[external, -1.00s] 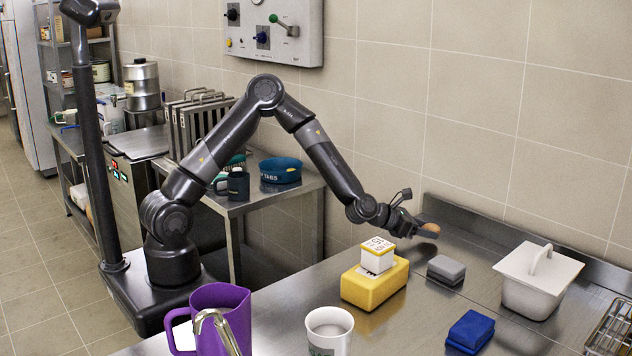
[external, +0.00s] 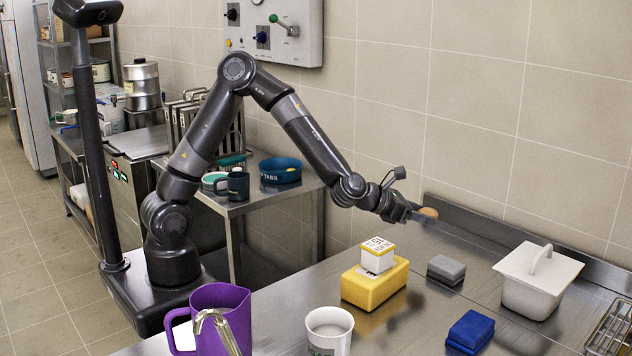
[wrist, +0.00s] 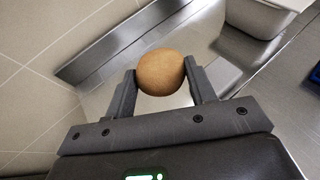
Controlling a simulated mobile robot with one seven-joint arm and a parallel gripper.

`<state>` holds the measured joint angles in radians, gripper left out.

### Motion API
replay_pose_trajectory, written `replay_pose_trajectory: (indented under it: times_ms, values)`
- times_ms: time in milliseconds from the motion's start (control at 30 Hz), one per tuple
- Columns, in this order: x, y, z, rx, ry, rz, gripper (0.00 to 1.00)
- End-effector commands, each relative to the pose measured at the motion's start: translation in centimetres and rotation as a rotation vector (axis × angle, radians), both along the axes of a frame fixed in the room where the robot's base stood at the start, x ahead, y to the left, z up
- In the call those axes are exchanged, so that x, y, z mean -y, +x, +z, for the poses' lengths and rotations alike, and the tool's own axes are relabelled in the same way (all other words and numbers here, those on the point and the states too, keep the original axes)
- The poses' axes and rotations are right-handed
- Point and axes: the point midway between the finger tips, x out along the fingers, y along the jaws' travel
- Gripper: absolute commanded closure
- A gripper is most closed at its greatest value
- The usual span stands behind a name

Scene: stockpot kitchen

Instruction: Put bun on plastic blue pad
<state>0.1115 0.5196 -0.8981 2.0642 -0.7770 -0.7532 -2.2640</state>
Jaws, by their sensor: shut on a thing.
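The bun (external: 428,212) is a round brown roll held between the fingers of my gripper (external: 422,216), in the air above the back of the steel counter. In the wrist view the bun (wrist: 161,72) sits between both fingertips of my gripper (wrist: 162,84), one finger on each side. The plastic blue pad (external: 470,331) lies on the counter at the front right, apart from my gripper and nearer the camera. Its top is bare.
A grey pad (external: 446,269) lies below and right of my gripper. A yellow block (external: 374,290) bears a white box (external: 377,255). A white lidded container (external: 535,285) stands right, a wire rack (external: 612,328) beyond it. A white cup (external: 329,330) and purple jug (external: 222,310) stand in front.

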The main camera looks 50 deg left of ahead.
Motion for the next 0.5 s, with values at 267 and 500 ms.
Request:
replay_pose_trajectory:
  times_ms: [267, 500]
  values:
    - [0.0, 0.0, 6.3, 0.007, -0.004, 0.001, 0.72]
    - [2.6, -1.5, 8.2, 0.002, -0.008, -0.024, 0.72]
